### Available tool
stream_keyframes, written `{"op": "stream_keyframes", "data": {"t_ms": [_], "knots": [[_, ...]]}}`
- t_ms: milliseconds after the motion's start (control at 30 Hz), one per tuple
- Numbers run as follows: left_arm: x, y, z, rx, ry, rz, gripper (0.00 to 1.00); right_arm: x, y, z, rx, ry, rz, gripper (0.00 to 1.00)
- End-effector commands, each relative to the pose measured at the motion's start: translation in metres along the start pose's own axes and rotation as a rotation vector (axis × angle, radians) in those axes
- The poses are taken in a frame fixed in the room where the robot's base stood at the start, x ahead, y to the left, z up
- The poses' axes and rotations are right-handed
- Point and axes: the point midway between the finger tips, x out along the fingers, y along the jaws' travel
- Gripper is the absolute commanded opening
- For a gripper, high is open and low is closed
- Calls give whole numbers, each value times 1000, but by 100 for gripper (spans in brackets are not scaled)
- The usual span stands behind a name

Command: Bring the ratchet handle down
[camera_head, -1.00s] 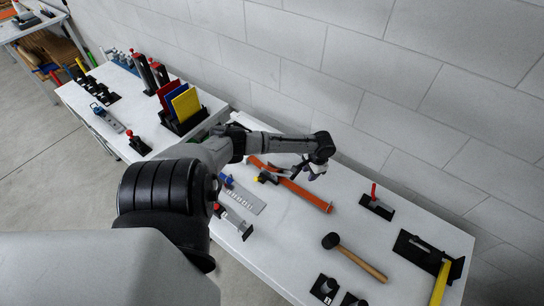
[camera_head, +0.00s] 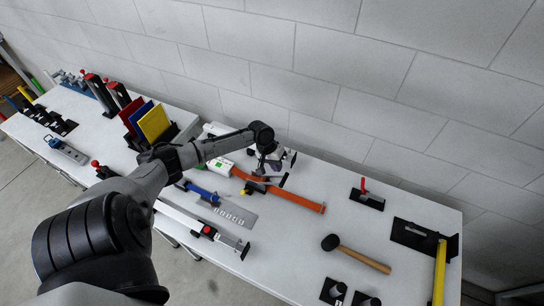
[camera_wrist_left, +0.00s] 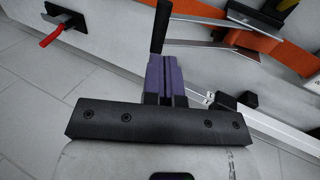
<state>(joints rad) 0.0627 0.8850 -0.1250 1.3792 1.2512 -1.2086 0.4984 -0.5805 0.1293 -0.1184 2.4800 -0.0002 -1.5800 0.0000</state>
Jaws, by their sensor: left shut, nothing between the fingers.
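An orange strap (camera_head: 300,200) lies across the white table in the head view, and it also shows at the top of the left wrist view (camera_wrist_left: 255,42). Grey metal plates (camera_wrist_left: 215,44), which look like the ratchet, sit over the strap. A black upright bar (camera_wrist_left: 160,28) stands beside them, just beyond my fingertips; it may be the ratchet handle, but I cannot tell whether they touch. My left gripper (camera_head: 268,164) is above the strap, near its middle. Its purple fingers (camera_wrist_left: 166,76) are shut and empty. My right gripper is not in view.
A red-handled clamp (camera_head: 367,194) stands right of the strap. A mallet (camera_head: 355,254) lies nearer the front. A yellow bar (camera_head: 439,272) is at the right end. Coloured plates (camera_head: 153,124) stand in a rack at left. The block wall closes the back.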

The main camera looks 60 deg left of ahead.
Motion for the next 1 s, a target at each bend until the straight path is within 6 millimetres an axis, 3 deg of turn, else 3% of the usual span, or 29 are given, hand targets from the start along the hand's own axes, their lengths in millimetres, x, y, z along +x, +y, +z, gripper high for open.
{"op": "stream_keyframes", "data": {"t_ms": [200, 400, 1000], "knots": [[31, 1, 0, 0, -1, 1, 0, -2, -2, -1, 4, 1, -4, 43], [46, 1, 0, 0, -1, 0, 0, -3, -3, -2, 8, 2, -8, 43], [52, 1, 1, 0, -1, -13, 0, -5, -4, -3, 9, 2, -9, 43]]}}
